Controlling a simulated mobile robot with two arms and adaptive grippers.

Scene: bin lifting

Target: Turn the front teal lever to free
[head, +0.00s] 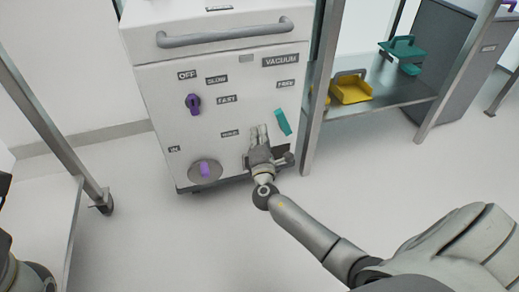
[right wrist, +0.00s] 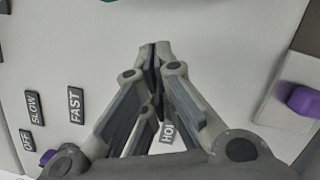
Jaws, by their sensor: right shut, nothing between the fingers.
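The teal lever (head: 283,122) is on the right side of the white cabinet's front (head: 222,110), tilted with its top to the left, below the FREE label (head: 286,84). My right gripper (head: 258,130) is shut and empty, just left of the lever and close to the panel. In the right wrist view its fingertips (right wrist: 155,48) meet, and only a sliver of teal shows at the top edge. A label beginning HO (right wrist: 167,132) shows between the finger links. My left gripper is not in view.
A purple knob (head: 193,103) and a purple handle on a round plate (head: 205,169) are on the same panel. A grey bar handle (head: 225,36) crosses above. A metal shelf (head: 392,100) at right holds a yellow bin (head: 351,90) and a teal item (head: 403,48).

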